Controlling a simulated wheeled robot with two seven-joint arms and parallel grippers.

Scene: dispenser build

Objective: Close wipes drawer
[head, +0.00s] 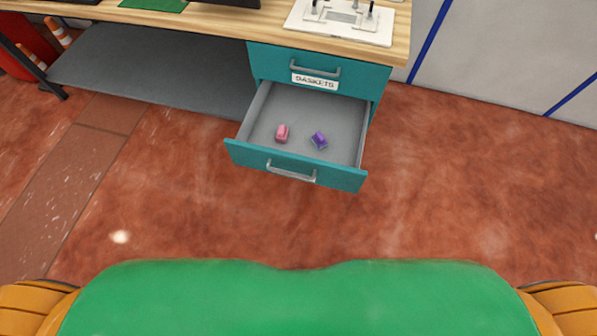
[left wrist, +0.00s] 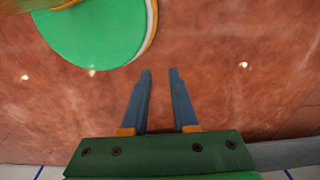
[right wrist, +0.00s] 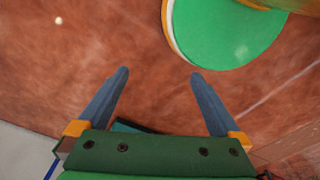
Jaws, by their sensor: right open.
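A teal drawer (head: 335,176) is pulled out from the lower part of the teal cabinet (head: 381,84). Its front carries a grey bar handle (head: 291,173); I see no label on it. Inside lie a pink item (head: 282,133) and a purple item (head: 319,140), apart from each other. The upper drawer (head: 267,60) is shut and has a label that seems to read GASKETS. My left gripper (left wrist: 160,72) is empty, with a narrow gap between its fingers. My right gripper (right wrist: 160,71) is open wide and empty. Neither gripper shows in the head view.
A wooden worktop (head: 220,20) runs over the cabinet, with a white fixture (head: 340,20) on it. A grey panel (head: 150,80) spans under the worktop left of the cabinet. The red floor (head: 180,210) before the drawer is clear. Orange-white cones (head: 58,32) stand far left.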

